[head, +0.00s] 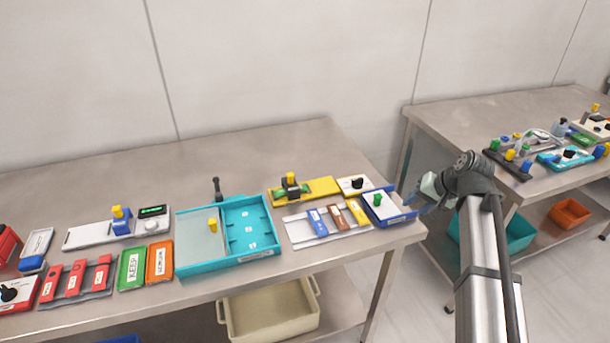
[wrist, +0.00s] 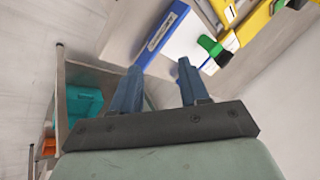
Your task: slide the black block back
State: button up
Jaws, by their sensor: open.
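The black block (head: 291,189) sits on a yellow rail plate (head: 320,187) at the back right of the near table. It has a yellow knob on top and green parts beside it. My gripper (head: 412,200) is off the table's right end, beside a blue box with a green knob (head: 388,206), and well to the right of the block. In the wrist view my gripper (wrist: 157,75) shows two blue fingers apart with nothing between them. I cannot make out the black block in the wrist view.
A white card with a black knob (head: 355,185) stands between the block and my gripper. A grey tray with blue, brown and yellow pieces (head: 295,230) lies in front of the rail. A teal tray (head: 243,256) is to its left. The table behind the rail is clear.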

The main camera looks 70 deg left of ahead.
jog(key=s+a+r+n, duration=0.3)
jog(key=s+a+r, duration=0.4)
jog(key=s+a, duration=0.2)
jog(key=n+t+h, duration=0.1)
jog(key=n+t, duration=0.1)
jog(key=n, duration=0.3)
send_near(291, 176)
jog(key=x, duration=0.9)
jog(key=shift+f, duration=0.1)
jog(key=shift+c, duration=0.2)
grip_shut()
